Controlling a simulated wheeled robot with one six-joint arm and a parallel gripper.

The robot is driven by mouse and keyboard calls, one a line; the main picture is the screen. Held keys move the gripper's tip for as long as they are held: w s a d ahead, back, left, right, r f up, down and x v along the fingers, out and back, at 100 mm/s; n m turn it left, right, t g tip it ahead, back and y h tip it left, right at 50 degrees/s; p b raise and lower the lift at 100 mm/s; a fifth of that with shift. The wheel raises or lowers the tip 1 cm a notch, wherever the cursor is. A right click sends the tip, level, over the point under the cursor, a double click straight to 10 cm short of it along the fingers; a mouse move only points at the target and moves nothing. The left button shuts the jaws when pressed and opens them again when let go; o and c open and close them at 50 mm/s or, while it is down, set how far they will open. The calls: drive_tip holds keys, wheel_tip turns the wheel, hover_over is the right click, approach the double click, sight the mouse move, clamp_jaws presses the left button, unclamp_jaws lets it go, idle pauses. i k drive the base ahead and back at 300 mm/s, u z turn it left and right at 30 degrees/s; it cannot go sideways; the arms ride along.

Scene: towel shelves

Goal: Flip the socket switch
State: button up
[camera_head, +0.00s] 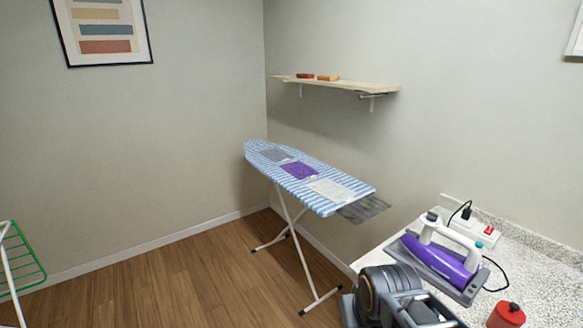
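A white socket strip (473,231) lies on the speckled counter at the right, near the wall. A small red switch (489,230) shows at its right end. A black plug (466,213) stands in its left part, with a black cord looping from it. Which way the switch is tilted is too small to tell. My gripper (425,310) is at the bottom of the view, in front of the counter, well short of the strip and apart from it. Its fingers are not clear enough to tell whether they are open or shut.
A purple and white iron (440,258) on a grey stand sits between my gripper and the strip. A red bottle (506,315) stands at the counter's front. An ironing board (330,205) with cloths stands left, below a wall shelf (345,84). A green drying rack (22,262) is far left.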

sight(489, 231)
drive_tip(key=z, duration=1.45)
